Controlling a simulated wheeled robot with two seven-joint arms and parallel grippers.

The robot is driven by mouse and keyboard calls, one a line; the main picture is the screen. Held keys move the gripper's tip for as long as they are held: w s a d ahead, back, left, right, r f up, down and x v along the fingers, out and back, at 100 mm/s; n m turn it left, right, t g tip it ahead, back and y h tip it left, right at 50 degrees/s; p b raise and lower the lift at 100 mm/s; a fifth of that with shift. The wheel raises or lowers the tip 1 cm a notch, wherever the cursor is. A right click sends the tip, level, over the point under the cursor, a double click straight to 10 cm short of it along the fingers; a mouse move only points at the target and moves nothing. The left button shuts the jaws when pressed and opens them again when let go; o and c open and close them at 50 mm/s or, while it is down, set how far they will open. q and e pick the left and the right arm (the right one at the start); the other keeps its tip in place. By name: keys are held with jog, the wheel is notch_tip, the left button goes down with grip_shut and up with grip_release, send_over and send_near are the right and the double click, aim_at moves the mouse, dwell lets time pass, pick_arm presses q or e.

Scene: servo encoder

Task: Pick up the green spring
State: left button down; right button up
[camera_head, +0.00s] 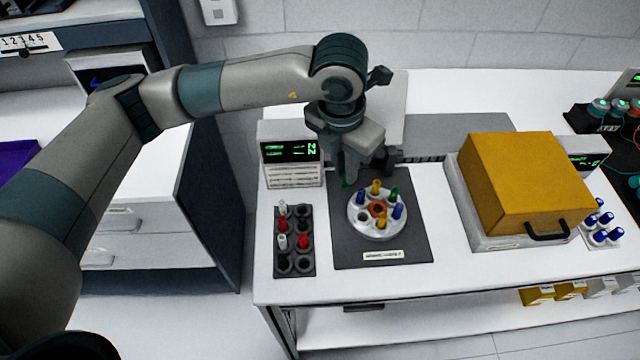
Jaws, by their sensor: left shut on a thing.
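My left gripper (348,172) points down above the back left of a round white carousel (366,230). It is shut on a small green piece (345,183), which I take to be the green spring. Only a sliver of it shows below the fingers. The carousel bears several coloured pieces: a green one (394,193) at the back right, blue ones (397,212), yellow ones (376,187) and an orange-red hub (377,209). My right gripper is not in view.
The carousel sits on a dark grey mat (345,254). A dark rack (294,262) with red and white pieces stands left of it. A display box (291,160) stands behind the rack. A yellow-lidded box (525,185) stands to the right.

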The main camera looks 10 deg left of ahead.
pick_arm(q)
jog(key=d, duration=0.1)
jog(key=r, duration=0.1)
jog(key=d, duration=0.1)
jog(key=shift+w+d+r+b, duration=0.25)
jog(key=shift+d+r+b, duration=0.05)
jog(key=shift+r+b, duration=0.05)
jog(key=shift+a, duration=0.1)
